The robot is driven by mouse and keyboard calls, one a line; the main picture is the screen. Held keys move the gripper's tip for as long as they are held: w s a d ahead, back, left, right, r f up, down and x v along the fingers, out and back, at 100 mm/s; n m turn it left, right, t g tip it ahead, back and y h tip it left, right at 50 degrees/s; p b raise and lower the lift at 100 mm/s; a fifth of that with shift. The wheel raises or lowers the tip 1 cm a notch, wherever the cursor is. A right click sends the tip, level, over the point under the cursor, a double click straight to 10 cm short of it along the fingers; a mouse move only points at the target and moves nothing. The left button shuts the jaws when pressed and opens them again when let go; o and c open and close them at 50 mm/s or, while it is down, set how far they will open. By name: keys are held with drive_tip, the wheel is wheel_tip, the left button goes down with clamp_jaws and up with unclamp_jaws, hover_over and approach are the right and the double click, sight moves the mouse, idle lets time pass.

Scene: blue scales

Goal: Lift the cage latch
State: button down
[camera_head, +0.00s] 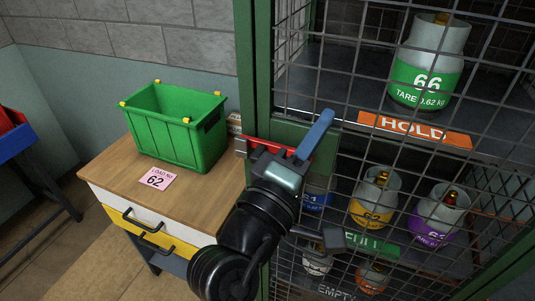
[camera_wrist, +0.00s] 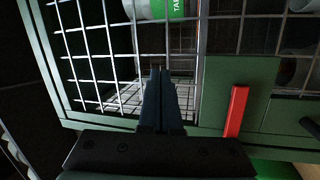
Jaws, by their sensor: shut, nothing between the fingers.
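The cage latch is a red bar (camera_head: 262,140) on a green plate (camera_head: 288,131) at the cage door's left side. It looks roughly level in the head view, partly behind my gripper. In the wrist view the red bar (camera_wrist: 236,111) stands right of my fingers, apart from them in the picture. My gripper (camera_head: 327,115) has its blue fingers shut together and empty, pointing at the mesh just right of the latch. The fingers (camera_wrist: 161,72) overlap the mesh in the wrist view; whether they touch it I cannot tell.
The green-framed mesh cage (camera_head: 249,60) holds several gas cylinders, one marked 66 (camera_head: 424,75) above an orange HOLD sign (camera_head: 415,131). Left of it stands a wooden-topped bench (camera_head: 110,174) with a green bin (camera_head: 172,135) and a pink card (camera_head: 157,179).

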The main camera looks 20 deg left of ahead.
drive_tip(key=s+a+f+n+y, duration=0.1)
drive_tip(key=s+a+f+n, duration=0.4)
drive_tip(key=f+n, duration=0.4)
drive_tip(key=s+a+f+n+y, duration=0.2)
drive_tip(key=s+a+f+n, duration=0.3)
drive_tip(key=f+n, duration=0.5)
drive_tip(key=a+n, duration=0.1)
drive_tip(key=n, duration=0.2)
drive_tip(key=shift+s+f+t, duration=0.2)
drive_tip(key=shift+s+t, duration=0.05)
drive_tip(key=shift+t, duration=0.05)
drive_tip(key=w+r+p, duration=0.5)
drive_tip(key=w+r, duration=0.1)
drive_tip(key=w, duration=0.3)
drive_tip(key=shift+w+d+r, duration=0.15)
drive_tip(key=shift+w+r, duration=0.15)
drive_tip(key=shift+w, duration=0.1)
